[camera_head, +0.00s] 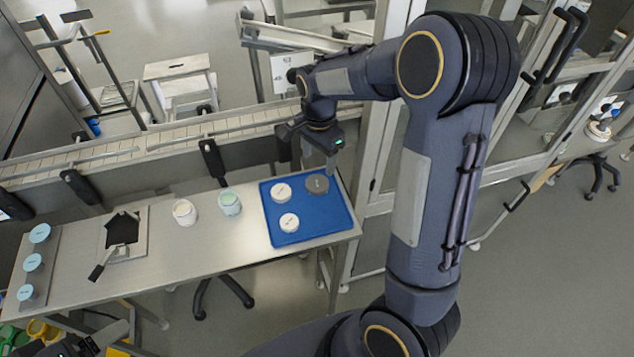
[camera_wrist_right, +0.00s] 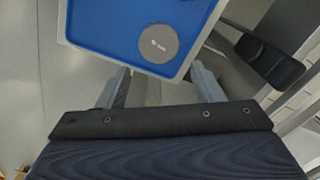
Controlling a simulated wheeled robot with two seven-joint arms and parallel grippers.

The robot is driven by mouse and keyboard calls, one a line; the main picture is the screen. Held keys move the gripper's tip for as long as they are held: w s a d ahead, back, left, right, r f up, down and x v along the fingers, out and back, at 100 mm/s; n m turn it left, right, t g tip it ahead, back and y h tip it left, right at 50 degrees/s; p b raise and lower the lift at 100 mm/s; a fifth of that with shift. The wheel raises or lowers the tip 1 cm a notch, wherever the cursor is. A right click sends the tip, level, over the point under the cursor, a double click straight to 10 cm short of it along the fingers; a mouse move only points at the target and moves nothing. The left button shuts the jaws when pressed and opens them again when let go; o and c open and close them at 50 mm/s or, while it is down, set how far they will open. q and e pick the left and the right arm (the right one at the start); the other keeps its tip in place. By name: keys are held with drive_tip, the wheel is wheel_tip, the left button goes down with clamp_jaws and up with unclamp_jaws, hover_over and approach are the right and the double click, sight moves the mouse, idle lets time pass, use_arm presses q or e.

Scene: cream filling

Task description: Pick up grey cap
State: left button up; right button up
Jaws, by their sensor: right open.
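The grey cap (camera_head: 317,184) is a flat round disc lying at the back right of the blue tray (camera_head: 312,231). In the right wrist view the grey cap (camera_wrist_right: 158,43) lies near the tray's edge, beyond the fingertips. My right gripper (camera_head: 331,166) is above the tray's back right corner, close to the cap. In the wrist view its two fingers (camera_wrist_right: 160,86) stand apart with nothing between them. A dark part of what looks like my left gripper (camera_head: 82,346) shows at the bottom left, and its jaws are unclear.
Two white caps (camera_head: 281,193) (camera_head: 289,222) share the tray. Two open jars (camera_head: 184,213) (camera_head: 229,204) stand left of it on the metal table (camera_head: 190,255). A square plate with a dark scoop (camera_head: 122,230) and several blue-topped items (camera_head: 40,233) are farther left. A conveyor rail (camera_head: 150,150) runs behind.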

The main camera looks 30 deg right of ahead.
sight(318, 182)
wheel_tip(318, 182, down, 8)
drive_tip(key=shift+a+p, duration=0.1)
drive_tip(key=shift+p, duration=0.6)
drive_tip(key=c, duration=0.6)
drive_tip(key=shift+r, duration=0.15)
